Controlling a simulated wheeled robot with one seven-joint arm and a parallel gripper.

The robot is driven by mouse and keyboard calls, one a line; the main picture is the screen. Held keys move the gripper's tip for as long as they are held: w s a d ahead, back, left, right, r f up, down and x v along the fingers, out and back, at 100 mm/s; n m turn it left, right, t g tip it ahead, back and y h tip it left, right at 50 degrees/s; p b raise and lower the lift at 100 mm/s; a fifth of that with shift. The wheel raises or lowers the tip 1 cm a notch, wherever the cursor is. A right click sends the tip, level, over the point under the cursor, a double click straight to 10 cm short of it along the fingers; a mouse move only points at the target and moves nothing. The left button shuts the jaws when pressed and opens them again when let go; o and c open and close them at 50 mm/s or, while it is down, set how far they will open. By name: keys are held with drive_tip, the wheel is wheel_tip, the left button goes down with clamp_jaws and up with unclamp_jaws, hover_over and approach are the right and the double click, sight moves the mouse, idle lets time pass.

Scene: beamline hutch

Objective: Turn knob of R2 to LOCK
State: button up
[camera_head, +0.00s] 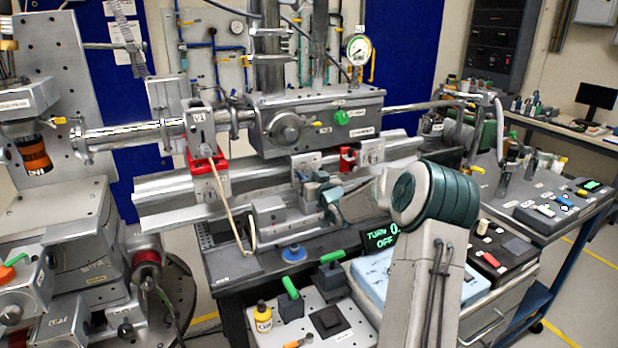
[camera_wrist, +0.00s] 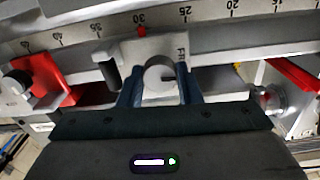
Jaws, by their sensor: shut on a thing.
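In the wrist view my gripper (camera_wrist: 159,88) has one dark blue finger on each side of a rounded grey knob (camera_wrist: 158,72) and is shut on it. The knob is on a grey rider (camera_wrist: 150,48) on the scaled rail, with a red pointer (camera_wrist: 141,30) near the 30 mark. Letters "FR" show beside the knob; the rest of that label is cut off or hidden, and I see no LOCK mark. In the head view the rider (camera_head: 306,160) sits mid-rail, with my gripper (camera_head: 308,178) at its front. The knob is hidden there, and the rider's label is too small to read.
Red-clamped riders stand left (camera_head: 207,165) and right (camera_head: 348,158) on the rail (camera_head: 165,210). A grey box (camera_head: 315,120) with a dial is above. A display (camera_head: 380,237) partly reads "TURN" and "OFF". Green-handled items (camera_head: 290,300) stand on the bench below.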

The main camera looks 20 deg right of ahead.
drive_tip(key=m, duration=0.4)
drive_tip(key=shift+d, duration=0.1)
drive_tip(key=m+p, duration=0.1)
drive_tip(key=m, duration=0.3)
drive_tip(key=shift+m, duration=0.3)
drive_tip(key=m+p, duration=0.1)
drive_tip(key=m, duration=0.4)
drive_tip(key=shift+d, duration=0.1)
drive_tip(key=shift+f+m, duration=0.1)
drive_tip(key=shift+m, duration=1.7)
drive_tip(key=o, duration=1)
drive_tip(key=s, duration=0.7)
drive_tip(key=s+b, duration=0.1)
drive_tip(key=s, duration=0.5)
drive_tip(key=shift+s+d, duration=0.2)
drive_tip(key=shift+s, duration=0.2)
